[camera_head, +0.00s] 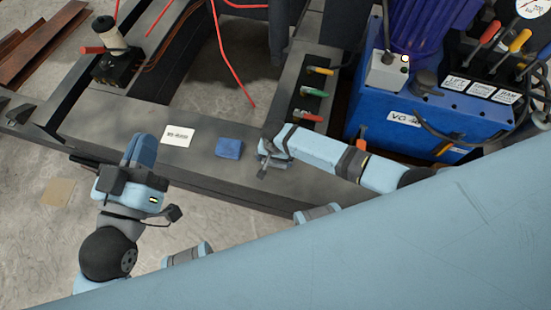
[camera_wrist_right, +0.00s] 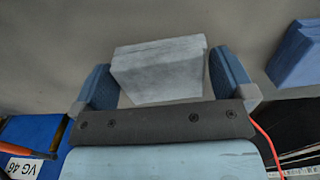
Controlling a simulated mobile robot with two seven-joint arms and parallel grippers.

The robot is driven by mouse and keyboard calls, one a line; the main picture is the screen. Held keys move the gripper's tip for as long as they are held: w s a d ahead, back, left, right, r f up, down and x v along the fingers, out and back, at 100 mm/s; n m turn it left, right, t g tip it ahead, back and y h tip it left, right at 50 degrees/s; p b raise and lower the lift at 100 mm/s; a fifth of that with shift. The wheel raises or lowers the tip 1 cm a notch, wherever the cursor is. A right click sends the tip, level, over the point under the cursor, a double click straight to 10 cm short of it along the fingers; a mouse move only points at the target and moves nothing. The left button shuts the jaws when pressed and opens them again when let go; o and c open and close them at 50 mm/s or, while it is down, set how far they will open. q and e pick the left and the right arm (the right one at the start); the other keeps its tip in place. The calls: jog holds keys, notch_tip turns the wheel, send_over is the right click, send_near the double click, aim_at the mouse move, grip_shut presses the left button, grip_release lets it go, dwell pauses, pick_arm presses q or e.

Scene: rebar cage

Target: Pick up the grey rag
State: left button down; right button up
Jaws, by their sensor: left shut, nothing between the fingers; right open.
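The grey rag (camera_wrist_right: 160,70) is a light grey folded block on a dark grey surface. In the right wrist view it lies between the two blue fingers of my right gripper (camera_wrist_right: 163,80), which is open around it, with gaps at the sides. In the head view my right gripper (camera_head: 266,158) is over the dark beam, right of the blue folded cloth (camera_head: 229,148); the grey rag cannot be made out there. The blue cloth also shows at the right of the right wrist view (camera_wrist_right: 298,55). My left gripper (camera_head: 140,150) is shut and empty, left of the white label.
Coloured-handled tools (camera_head: 313,93) line the right rail. A blue machine (camera_head: 430,115) stands at the right. Red wires (camera_head: 229,62) hang behind.

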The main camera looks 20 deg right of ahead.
jog(key=shift+f, duration=0.55)
pick_arm(q)
jog(key=shift+f, duration=0.45)
pick_arm(e)
jog(key=c, duration=0.6)
jog(key=shift+r, duration=0.1)
jog(key=shift+r, duration=0.4)
pick_arm(q)
notch_tip(320, 180, up, 4)
jog(key=t+p, duration=0.1)
jog(key=p, duration=0.3)
pick_arm(e)
notch_tip(320, 180, up, 7)
jog(key=shift+f, duration=0.15)
pick_arm(q)
jog(key=s+a+f+g+y+p, duration=0.1)
jog(key=a+f+g+y+p, duration=0.3)
jog(key=f, duration=0.6)
jog(key=shift+s+a+f+n+g+p, duration=0.2)
jog(key=shift+n+g+p, duration=0.1)
jog(key=shift+g, duration=0.1)
pick_arm(e)
notch_tip(320, 180, up, 12)
jog(key=shift+r, duration=0.2)
